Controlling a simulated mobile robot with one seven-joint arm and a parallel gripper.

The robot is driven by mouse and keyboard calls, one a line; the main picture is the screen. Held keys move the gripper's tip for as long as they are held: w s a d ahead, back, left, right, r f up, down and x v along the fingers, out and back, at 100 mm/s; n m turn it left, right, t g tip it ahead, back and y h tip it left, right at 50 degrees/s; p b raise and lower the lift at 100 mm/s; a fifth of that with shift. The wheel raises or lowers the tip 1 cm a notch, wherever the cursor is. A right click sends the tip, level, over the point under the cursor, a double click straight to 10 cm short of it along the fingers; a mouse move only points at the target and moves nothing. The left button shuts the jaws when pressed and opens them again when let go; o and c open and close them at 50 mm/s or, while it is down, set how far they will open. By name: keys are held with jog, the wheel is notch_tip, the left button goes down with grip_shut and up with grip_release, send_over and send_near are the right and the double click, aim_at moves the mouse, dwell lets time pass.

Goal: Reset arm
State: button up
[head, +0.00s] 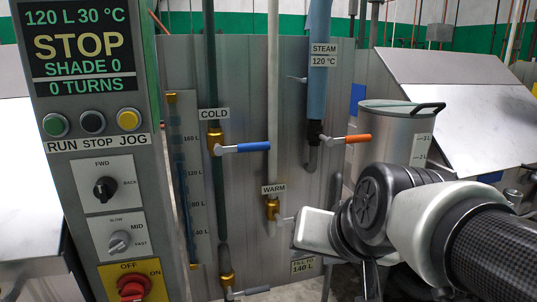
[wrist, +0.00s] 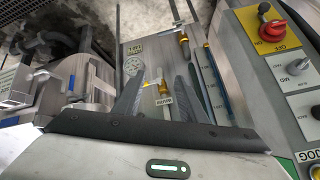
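My gripper (wrist: 166,70) shows in the wrist view with its two dark fingers spread apart. Nothing is between the fingertips; the panel with its pipes and valves shows behind the gap. In the head view my arm reaches in from the lower right, and its white hand (head: 316,230) is in front of the panel, right of the WARM pipe. The fingers cannot be made out clearly in that view.
A control box (head: 90,140) reads STOP, 120 L, 30 °C. COLD's blue-handled valve (head: 240,148), STEAM's orange-handled valve (head: 345,138) and the WARM valve (head: 273,208) line the panel. A lidded metal pot (head: 385,130) stands behind my arm.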

jog(key=s+d+f+n+g+h, duration=0.2)
jog(key=s+d+f, duration=0.2)
jog(key=s+d, duration=0.3)
notch_tip(320, 180, up, 20)
jog(key=a+p, duration=0.1)
jog(key=p, duration=1.9)
jog(key=shift+s+r, duration=0.2)
jog(key=shift+s, duration=0.2)
jog(key=shift+a, duration=0.1)
